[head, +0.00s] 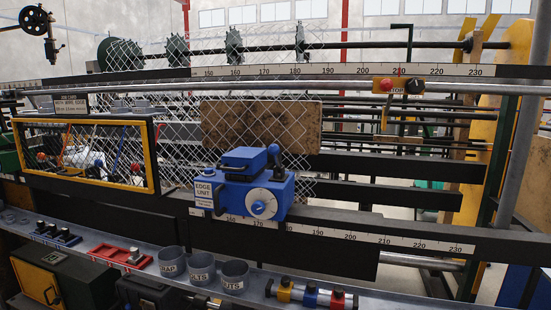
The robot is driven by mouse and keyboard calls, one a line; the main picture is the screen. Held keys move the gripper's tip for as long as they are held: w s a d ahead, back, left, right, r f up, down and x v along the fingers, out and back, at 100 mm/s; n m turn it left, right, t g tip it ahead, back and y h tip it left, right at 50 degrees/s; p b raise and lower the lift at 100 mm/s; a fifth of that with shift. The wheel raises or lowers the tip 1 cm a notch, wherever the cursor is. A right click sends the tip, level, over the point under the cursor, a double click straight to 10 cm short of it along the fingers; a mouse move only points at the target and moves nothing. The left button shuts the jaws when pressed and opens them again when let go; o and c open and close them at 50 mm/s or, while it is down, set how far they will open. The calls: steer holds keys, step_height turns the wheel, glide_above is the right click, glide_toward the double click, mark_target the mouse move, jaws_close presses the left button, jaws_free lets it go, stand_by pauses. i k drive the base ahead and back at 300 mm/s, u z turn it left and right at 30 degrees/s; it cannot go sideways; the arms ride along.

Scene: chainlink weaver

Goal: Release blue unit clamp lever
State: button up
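The blue unit (240,190) sits on the lower scaled rail (350,235), in the middle of the head view. A sign beside it reads "EDGE UNIT". Its front has a pale round dial with a blue knob (258,208). A dark blue lever (273,153) stands up at the top right of the unit; I take it to be the clamp lever, and whether it is clamped I cannot tell. My gripper is not in view.
Chain-link mesh and a wooden board (262,125) stand behind the unit. A grey shelf (345,285) in front holds cups (235,276), a red tray (121,257) and small coloured parts. A yellow-framed guard (85,118) is at left. A red stop button (386,85) is at upper right.

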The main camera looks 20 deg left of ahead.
mark_target(273, 149)
steer(key=u, duration=0.5)
steer(key=k, duration=0.6)
steer(key=u, duration=1.05)
steer(key=i, duration=1.1)
steer(key=z, duration=0.65)
